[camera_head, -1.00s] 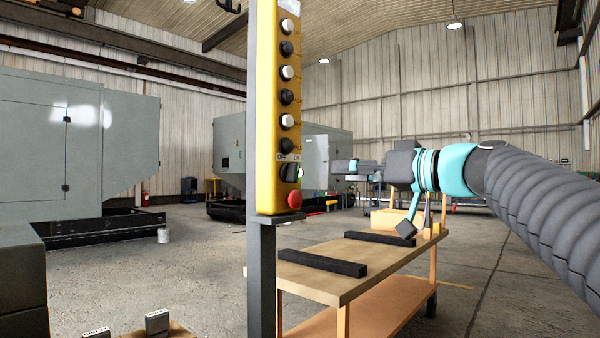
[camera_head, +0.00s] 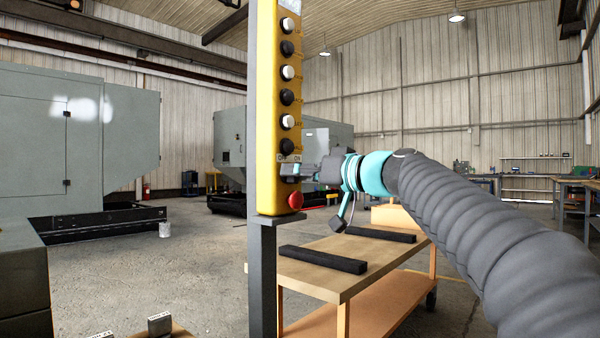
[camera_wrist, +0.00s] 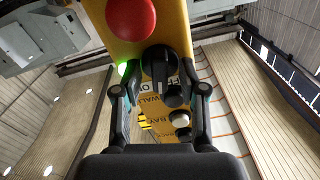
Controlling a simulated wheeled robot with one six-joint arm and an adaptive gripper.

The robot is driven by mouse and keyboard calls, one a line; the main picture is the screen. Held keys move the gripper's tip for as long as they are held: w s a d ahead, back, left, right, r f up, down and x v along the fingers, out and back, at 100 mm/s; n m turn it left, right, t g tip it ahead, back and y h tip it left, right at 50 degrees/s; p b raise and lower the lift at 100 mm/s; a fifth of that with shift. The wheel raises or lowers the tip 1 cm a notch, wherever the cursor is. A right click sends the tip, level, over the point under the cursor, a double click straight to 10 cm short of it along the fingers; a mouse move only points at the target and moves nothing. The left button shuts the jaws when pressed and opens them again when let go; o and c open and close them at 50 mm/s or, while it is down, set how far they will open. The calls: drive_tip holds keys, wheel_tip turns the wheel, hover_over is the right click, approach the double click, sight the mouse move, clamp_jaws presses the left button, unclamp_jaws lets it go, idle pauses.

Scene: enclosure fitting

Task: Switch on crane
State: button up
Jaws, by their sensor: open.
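The yellow crane control box (camera_head: 264,120) stands on a dark post, with a column of black and white buttons. Its black rotary switch (camera_wrist: 159,66), under the OFF/ON label (camera_head: 288,157), is mostly hidden behind my gripper (camera_head: 300,172) in the head view. In the wrist view my gripper (camera_wrist: 159,92) is open, with one finger on each side of the switch and gaps showing between. A green light (camera_wrist: 123,68) glows near the left finger.
A wooden cart (camera_head: 350,270) with dark bars (camera_head: 322,260) on top stands behind the post. Grey machines (camera_head: 75,145) stand at the left and behind the box. Open concrete floor (camera_head: 150,270) lies left of the post.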

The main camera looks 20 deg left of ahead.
clamp_jaws()
drive_tip(key=shift+m, duration=1.7)
unclamp_jaws()
drive_tip(key=shift+d, duration=0.1)
